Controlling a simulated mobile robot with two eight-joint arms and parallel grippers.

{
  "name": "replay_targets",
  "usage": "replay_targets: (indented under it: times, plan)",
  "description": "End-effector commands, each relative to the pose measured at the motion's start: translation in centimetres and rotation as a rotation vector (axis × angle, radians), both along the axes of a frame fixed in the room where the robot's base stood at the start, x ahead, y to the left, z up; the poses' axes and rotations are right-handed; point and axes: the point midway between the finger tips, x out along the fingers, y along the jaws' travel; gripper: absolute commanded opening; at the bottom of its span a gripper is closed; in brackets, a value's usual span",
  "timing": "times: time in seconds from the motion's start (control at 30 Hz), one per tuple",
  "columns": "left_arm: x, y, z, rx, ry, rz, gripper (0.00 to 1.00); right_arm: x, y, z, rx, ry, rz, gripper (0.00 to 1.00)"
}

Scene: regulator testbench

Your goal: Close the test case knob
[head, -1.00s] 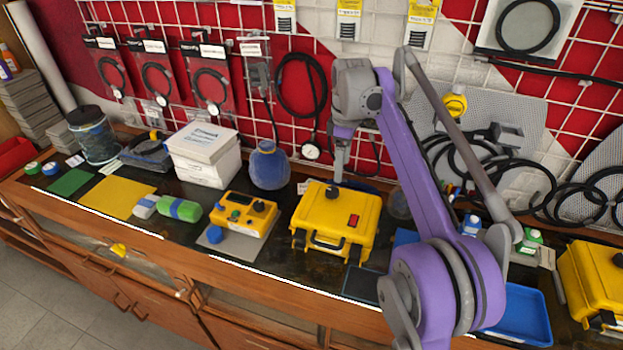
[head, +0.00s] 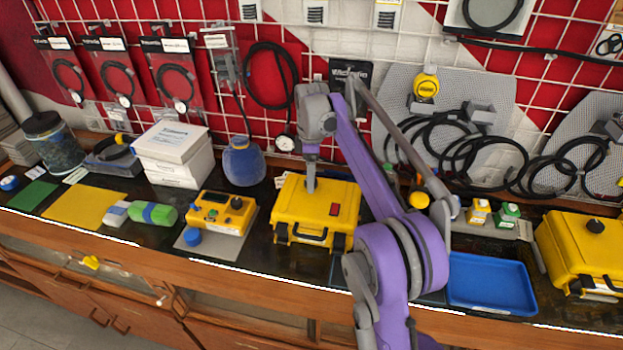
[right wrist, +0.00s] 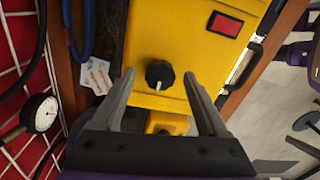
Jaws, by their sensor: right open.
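The yellow test case (head: 286,215) stands closed on the dark bench top, with a red switch (head: 334,209) on its lid. My right gripper (head: 311,186) points down over the back part of the lid and hides the knob in the head view. In the right wrist view the black knob (right wrist: 160,74) with a white mark sits on the yellow lid (right wrist: 190,40). The open fingers of my right gripper (right wrist: 159,76) show on either side of it, apart from it. My left gripper is not in view.
A yellow control box (head: 217,215) is left of the case. A blue tray (head: 490,285) and a second yellow case (head: 575,250) with a black knob are to the right. A blue round vessel (head: 243,163) stands behind, before the wire grid wall.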

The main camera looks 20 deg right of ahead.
Motion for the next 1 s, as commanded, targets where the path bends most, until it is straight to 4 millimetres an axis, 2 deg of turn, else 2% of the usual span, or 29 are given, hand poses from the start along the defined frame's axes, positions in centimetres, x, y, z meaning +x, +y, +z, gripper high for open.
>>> replay_targets:
  times: [0.1,0.37,0.7,0.8,1.0]
  plan:
    - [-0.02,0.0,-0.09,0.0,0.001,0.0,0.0,-0.03,0.03,-0.57,0.0,0.0,0.0,0.77]
    - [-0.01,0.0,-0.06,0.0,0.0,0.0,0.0,-0.03,0.03,-0.6,0.0,0.0,0.0,0.77]
    - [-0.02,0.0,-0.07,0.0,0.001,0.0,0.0,-0.03,0.02,-0.59,0.0,0.0,0.0,0.15]
    - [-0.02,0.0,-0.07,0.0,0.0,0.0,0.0,-0.03,0.02,-0.59,0.0,0.0,0.0,0.0]
    - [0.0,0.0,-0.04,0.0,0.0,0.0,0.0,-0.03,0.01,-0.57,0.0,0.0,-0.008,0.0]
